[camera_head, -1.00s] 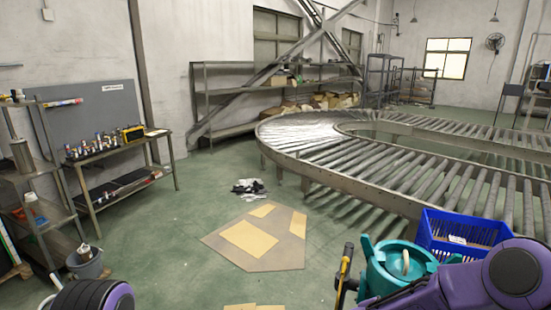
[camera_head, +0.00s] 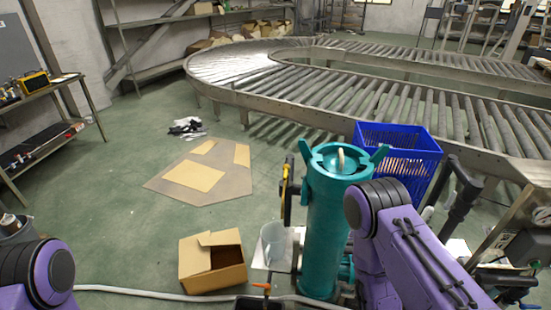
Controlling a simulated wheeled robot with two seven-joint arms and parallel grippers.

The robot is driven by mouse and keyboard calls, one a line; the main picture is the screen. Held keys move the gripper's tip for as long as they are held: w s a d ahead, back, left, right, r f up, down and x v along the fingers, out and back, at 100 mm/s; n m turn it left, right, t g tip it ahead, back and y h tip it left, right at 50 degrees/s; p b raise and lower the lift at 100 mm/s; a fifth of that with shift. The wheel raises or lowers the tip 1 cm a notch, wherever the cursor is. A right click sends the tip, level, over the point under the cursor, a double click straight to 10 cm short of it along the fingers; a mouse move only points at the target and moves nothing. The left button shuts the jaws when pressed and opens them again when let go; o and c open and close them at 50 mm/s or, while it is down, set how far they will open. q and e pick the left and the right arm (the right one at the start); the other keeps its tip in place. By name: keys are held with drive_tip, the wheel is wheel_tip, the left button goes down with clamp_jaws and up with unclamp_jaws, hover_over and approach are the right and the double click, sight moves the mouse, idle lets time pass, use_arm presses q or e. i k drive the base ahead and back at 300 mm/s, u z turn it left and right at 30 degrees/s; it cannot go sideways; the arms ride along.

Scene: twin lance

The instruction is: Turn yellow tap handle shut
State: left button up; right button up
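A small orange-yellow lever (camera_head: 262,286) sits on a fitting at the white hose near the bottom middle; it may be the tap handle, but it is too small to tell its turn. A teal cylinder (camera_head: 325,230) stands upright right of it. A yellow and black upright part (camera_head: 287,180) is beside the cylinder's upper left; I cannot tell what it is. Only purple links of my two arms show, at the bottom left and the right. Both grippers are out of view. My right arm hides part of the floor behind the cylinder.
A blue crate (camera_head: 400,165) stands behind the cylinder. An open cardboard box (camera_head: 211,262) and a clear jug (camera_head: 273,243) stand left of it. The white hose (camera_head: 150,292) runs along the floor. A roller conveyor (camera_head: 350,95) curves behind. The floor at middle left is mostly clear.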

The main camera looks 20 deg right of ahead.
sight(286, 168)
drive_tip(key=u, duration=0.75)
drive_tip(key=i, duration=0.35)
drive_tip(key=z, duration=2.05)
